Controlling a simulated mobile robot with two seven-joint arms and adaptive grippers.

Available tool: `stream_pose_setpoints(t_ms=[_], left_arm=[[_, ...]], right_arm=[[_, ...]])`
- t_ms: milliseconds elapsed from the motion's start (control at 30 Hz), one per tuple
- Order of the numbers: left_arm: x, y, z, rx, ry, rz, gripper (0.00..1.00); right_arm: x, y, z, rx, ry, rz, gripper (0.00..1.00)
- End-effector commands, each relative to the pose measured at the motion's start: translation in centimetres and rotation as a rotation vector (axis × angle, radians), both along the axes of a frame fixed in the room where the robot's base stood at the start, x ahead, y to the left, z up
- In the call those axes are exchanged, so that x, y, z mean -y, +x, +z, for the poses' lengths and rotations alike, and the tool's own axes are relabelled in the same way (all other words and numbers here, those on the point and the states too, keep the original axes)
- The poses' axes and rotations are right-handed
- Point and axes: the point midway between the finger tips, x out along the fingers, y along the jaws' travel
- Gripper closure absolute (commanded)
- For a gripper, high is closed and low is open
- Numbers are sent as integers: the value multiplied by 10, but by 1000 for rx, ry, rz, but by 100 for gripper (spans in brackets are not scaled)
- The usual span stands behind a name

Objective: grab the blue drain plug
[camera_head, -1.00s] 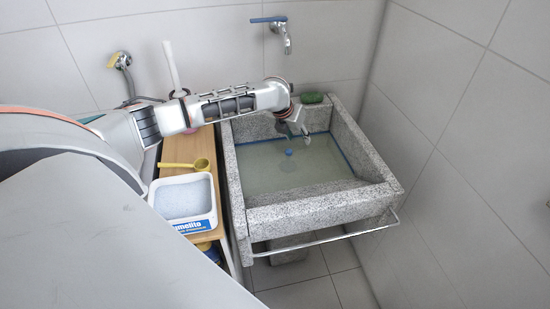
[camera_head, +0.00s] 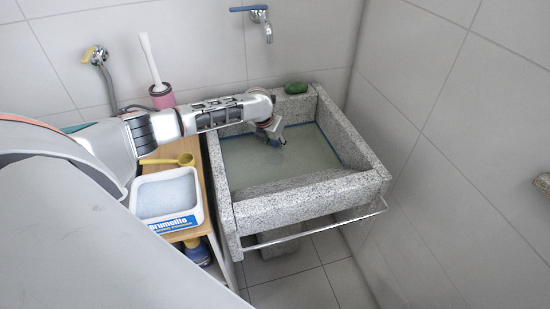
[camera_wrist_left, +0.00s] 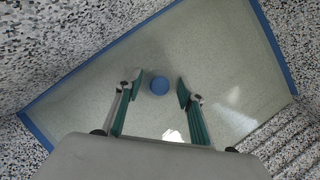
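The blue drain plug (camera_wrist_left: 159,85) shows as a small round blue shape in the left wrist view, over the pale basin floor. It sits in the gap between my left gripper's fingertips, with space on both sides. My left gripper (camera_wrist_left: 160,92) is open and empty, its two green-backed fingers spread. In the head view my left gripper (camera_head: 277,138) reaches down into the stone sink (camera_head: 290,193), and I cannot make out the plug there. How far the fingertips are above the plug is hard to tell. My right gripper is in neither view.
The sink's speckled stone walls surround the gripper. A green soap-like item (camera_head: 296,88) lies on the back rim. A white tub (camera_head: 168,196) and a yellow scoop (camera_head: 184,160) are on the wooden shelf to the left. A tap (camera_head: 262,20) is on the back wall.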

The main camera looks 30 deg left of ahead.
Motion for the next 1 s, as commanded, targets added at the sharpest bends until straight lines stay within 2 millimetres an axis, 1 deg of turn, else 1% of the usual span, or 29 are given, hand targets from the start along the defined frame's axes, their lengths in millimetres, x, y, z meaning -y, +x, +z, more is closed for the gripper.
stream_pose_setpoints(t_ms=[67,100,167,200,233,267,567,667,767,900,1000], left_arm=[[0,0,1,1,0,0,62],[0,0,1,1,0,0,64],[0,0,1,1,0,0,80],[0,0,1,1,0,0,90],[0,0,1,1,0,0,98],[0,0,1,1,0,0,100],[0,0,2,1,0,1,100],[-1,1,10,2,0,0,100],[-1,1,25,4,-1,0,100],[0,2,54,6,0,0,100],[0,1,72,5,-1,1,100]], right_arm=[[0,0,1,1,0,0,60],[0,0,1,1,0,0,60],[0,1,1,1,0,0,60],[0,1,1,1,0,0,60],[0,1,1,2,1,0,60],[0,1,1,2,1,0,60],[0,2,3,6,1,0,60],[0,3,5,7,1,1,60],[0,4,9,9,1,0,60],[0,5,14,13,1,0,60],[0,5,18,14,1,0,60]])
